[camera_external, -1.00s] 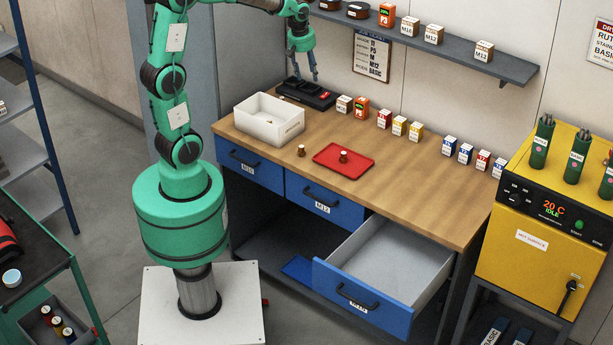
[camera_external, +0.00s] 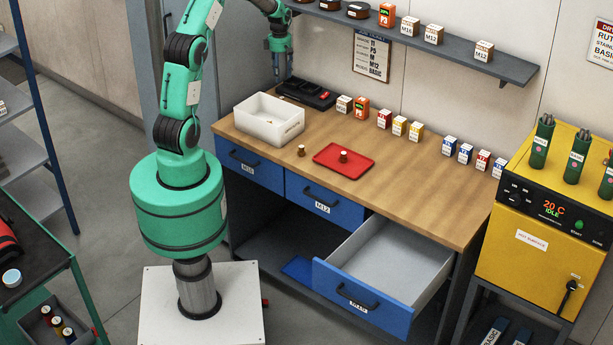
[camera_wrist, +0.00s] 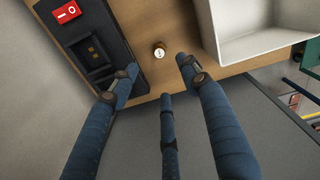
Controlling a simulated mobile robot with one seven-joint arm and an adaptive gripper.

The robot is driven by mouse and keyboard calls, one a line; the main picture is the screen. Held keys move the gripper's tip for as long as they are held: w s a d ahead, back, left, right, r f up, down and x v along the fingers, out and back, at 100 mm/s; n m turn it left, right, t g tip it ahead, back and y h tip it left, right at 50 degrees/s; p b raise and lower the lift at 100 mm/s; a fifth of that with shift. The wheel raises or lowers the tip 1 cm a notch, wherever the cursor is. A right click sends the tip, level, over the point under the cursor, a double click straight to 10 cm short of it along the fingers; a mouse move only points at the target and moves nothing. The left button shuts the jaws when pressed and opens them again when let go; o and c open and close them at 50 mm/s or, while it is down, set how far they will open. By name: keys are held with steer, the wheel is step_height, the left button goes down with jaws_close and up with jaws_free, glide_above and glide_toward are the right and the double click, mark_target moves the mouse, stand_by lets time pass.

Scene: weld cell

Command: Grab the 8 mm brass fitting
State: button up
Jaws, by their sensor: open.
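A small round brass fitting with a white marked top (camera_wrist: 159,51) stands on the wooden bench in the wrist view, between a black device and a white bin. Its marking is too small to read surely. My gripper (camera_wrist: 162,80) has its three fingers spread and empty; the fitting shows just beyond the fingertips, apart from them. In the external view my gripper (camera_external: 282,77) hangs fingers down over the bench's back left, behind the bin. Two other brass-coloured fittings show there: one on bare wood (camera_external: 301,150), one (camera_external: 343,155) on a red tray (camera_external: 325,161). Their sizes are unreadable.
The white bin (camera_external: 248,127) and black device (camera_external: 322,100) flank the area under my gripper. Small boxes (camera_external: 400,125) line the bench's back. A shelf (camera_external: 455,58) hangs above. One drawer (camera_external: 340,300) stands open. The bench's right front is clear.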

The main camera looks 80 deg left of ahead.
mark_target(282, 98)
steer(key=shift+f, duration=0.15)
steer(key=shift+f+b, duration=0.35)
steer(key=shift+f, duration=3.85)
steer(key=shift+w+a+f, duration=0.1)
steer(key=shift+f, duration=2.5)
jaws_close()
steer(key=shift+r, duration=0.1)
